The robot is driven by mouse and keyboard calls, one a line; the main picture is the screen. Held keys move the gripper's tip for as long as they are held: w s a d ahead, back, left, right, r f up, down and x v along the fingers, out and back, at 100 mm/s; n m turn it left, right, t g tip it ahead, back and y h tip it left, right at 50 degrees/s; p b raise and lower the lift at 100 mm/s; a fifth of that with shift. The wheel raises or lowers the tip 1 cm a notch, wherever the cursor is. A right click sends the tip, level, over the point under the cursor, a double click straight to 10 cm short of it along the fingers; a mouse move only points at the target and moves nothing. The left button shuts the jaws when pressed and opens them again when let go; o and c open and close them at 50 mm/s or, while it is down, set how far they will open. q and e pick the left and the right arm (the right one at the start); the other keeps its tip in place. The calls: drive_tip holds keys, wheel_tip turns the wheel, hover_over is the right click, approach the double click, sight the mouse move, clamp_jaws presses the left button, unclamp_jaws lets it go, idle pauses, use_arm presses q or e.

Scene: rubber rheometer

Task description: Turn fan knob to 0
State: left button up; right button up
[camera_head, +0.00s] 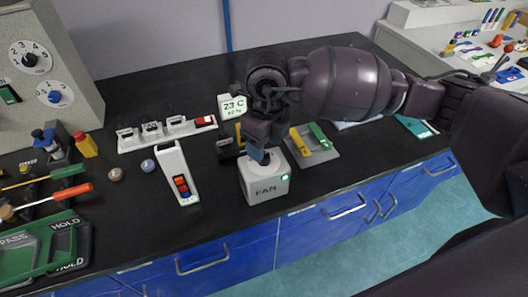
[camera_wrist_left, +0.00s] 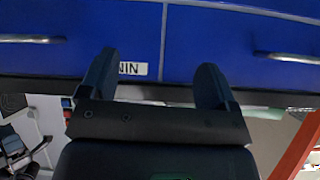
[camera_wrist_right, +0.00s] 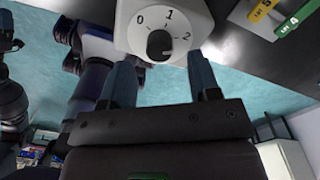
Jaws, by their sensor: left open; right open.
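The white fan box (camera_head: 264,184), marked FAN with a green light, stands near the counter's front edge. My right gripper (camera_head: 263,155) is directly above it, pointing down, and hides most of its top in the head view. In the right wrist view, a dark round fan knob (camera_wrist_right: 159,45) sits among the labels 0, 1 and 2. Its small light mark seems to point to the lower right, toward the 2 side. The right fingers (camera_wrist_right: 163,82) are open, apart and empty, with the knob beyond their tips. My left gripper (camera_wrist_left: 157,80) is open and empty, facing blue drawer fronts.
A thermometer display (camera_head: 233,105) stands behind the fan. A grey plate (camera_head: 315,148) with yellow and green pieces lies to its right. Blue drawers (camera_head: 320,215) with handles run below the black counter.

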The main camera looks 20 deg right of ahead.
drive_tip(key=shift+f, duration=1.6)
drive_tip(key=shift+c, duration=0.4)
drive_tip(key=c, duration=0.8)
drive_tip(key=shift+c, duration=0.2)
